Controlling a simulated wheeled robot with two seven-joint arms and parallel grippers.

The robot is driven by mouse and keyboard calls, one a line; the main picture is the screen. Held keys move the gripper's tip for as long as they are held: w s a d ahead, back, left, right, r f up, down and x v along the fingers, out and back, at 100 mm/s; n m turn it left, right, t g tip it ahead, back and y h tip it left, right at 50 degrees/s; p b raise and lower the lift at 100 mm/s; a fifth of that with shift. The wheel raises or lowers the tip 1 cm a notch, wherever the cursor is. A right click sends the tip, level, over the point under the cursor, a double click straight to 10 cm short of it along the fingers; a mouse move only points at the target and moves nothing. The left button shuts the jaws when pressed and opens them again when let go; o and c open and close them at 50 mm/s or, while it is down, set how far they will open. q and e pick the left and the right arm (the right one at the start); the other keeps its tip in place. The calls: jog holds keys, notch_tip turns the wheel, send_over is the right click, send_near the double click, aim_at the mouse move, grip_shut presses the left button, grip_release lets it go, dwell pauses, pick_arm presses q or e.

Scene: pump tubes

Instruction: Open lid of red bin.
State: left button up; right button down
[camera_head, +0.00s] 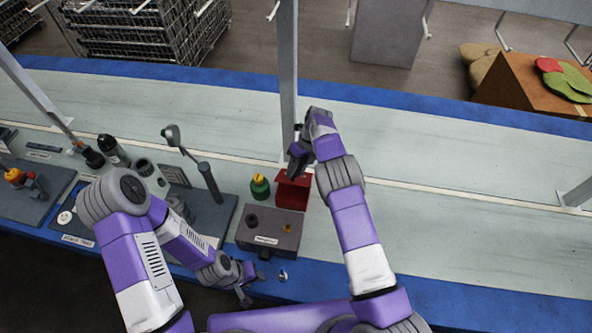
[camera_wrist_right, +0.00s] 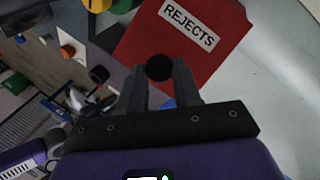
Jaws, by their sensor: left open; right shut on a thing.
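The red bin (camera_head: 291,195) stands on the table behind a grey box, partly hidden by my right gripper. In the right wrist view its red lid (camera_wrist_right: 150,38) carries a white "REJECTS" label (camera_wrist_right: 193,22) and a round black knob (camera_wrist_right: 159,67). My right gripper (camera_head: 296,168) is at the top of the bin. In the wrist view its fingers (camera_wrist_right: 160,80) are shut on the black knob. How far the lid is raised is hard to tell. My left gripper (camera_head: 246,292) is open and empty near the table's front edge, away from the bin.
The grey box (camera_head: 268,240) stands in front of the bin, with a green and yellow object (camera_head: 260,186) to its left. A grey upright post (camera_head: 287,70) rises behind my right gripper. The table to the right is mostly clear.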

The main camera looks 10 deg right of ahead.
jog(key=c, duration=0.8)
grip_release()
jog(key=shift+r, duration=0.1)
jog(key=v, duration=0.7)
jog(key=shift+w+d+r+p, duration=0.1)
jog(key=shift+r+p, duration=0.05)
jog(key=shift+p, duration=0.25)
